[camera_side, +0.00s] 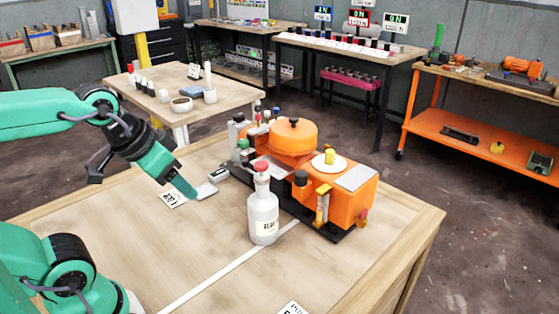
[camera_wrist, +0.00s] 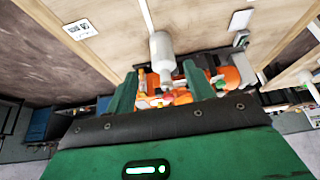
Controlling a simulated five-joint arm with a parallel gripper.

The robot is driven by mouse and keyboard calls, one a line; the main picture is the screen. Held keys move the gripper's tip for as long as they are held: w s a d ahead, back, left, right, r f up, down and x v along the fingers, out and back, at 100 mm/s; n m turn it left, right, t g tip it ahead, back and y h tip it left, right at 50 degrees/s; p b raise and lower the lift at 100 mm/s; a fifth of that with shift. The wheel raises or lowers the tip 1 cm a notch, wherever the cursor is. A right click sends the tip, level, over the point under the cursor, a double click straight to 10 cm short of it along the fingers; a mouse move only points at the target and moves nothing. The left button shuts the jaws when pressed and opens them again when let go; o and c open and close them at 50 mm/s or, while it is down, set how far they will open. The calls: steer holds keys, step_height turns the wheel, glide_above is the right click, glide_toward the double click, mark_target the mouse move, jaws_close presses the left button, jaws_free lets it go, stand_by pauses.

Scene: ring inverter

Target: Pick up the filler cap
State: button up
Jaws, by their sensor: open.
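An orange machine (camera_side: 350,205) stands on a dark base on the wooden table, and it also shows between my fingers in the wrist view (camera_wrist: 180,97). A yellow knob (camera_side: 330,156) stands on a white disc on its top, and a black knob (camera_side: 294,121) sits on its round orange lid. I cannot tell for certain which part is the filler cap. A white bottle (camera_side: 264,220) with a red top stands upright in front of the machine. My gripper (camera_side: 187,190) is open and empty, left of the machine and bottle, tilted downward above the table. Its two green fingers spread apart in the wrist view (camera_wrist: 160,74).
A small grey-topped block (camera_side: 219,173) and a printed card (camera_side: 173,198) lie near my gripper. Small bottles and vials stand at the machine's back left. The table's front left is mostly clear, with a white line (camera_side: 225,268) across it. Other benches stand behind.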

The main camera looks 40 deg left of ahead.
steer(key=w+r+n+g, duration=0.1)
steer(key=w+r, duration=0.3)
steer(key=w, duration=0.3)
steer(key=n+g, duration=0.3)
steer(key=g, duration=0.1)
glide_above(301, 173)
steer(key=f, duration=0.4)
steer(key=shift+s+f, duration=0.35)
steer(key=shift+f, duration=0.05)
steer(key=shift+w+f+n+g, duration=0.25)
steer(key=shift+w+n+g, duration=0.05)
steer(key=shift+w+f, duration=0.1)
steer(key=shift+f, duration=3.85)
steer(key=c, duration=1)
